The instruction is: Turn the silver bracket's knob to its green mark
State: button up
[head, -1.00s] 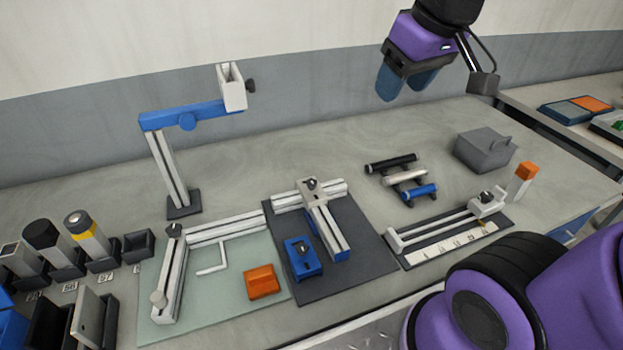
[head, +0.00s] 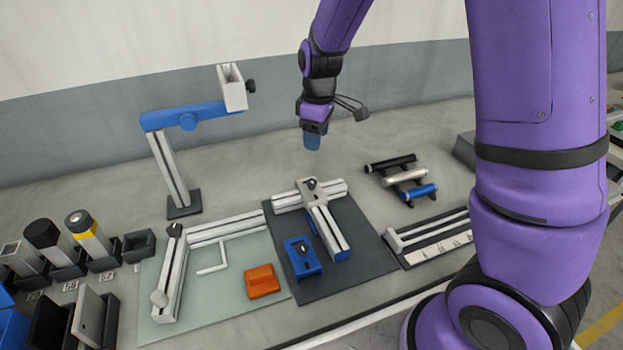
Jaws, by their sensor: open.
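The silver bracket (head: 306,193) sits where two aluminium rails meet, on the dark mat (head: 350,278) in the middle of the bench. Its small dark knob (head: 312,183) is on top. The green mark is too small to make out, and I cannot tell which way the knob points. My gripper (head: 313,142) hangs fingers down, above and behind the silver bracket, apart from it. It is open with nothing seen between its blue fingers.
A blue bracket (head: 303,262) with a dark knob lies on the same mat. A blue-armed stand (head: 175,168) rises at the left. An orange block (head: 262,281) lies on the pale green mat. Black, silver and blue cylinders (head: 404,178) lie right of the bracket.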

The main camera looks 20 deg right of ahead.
jog(key=n, duration=0.1)
send_over(312, 181)
notch_tip(312, 181, down, 4)
notch_tip(312, 181, down, 11)
jog(key=shift+s+a+r, duration=0.1)
jog(key=shift+r, duration=0.05)
dwell(0.4)
jog(key=c, duration=0.9)
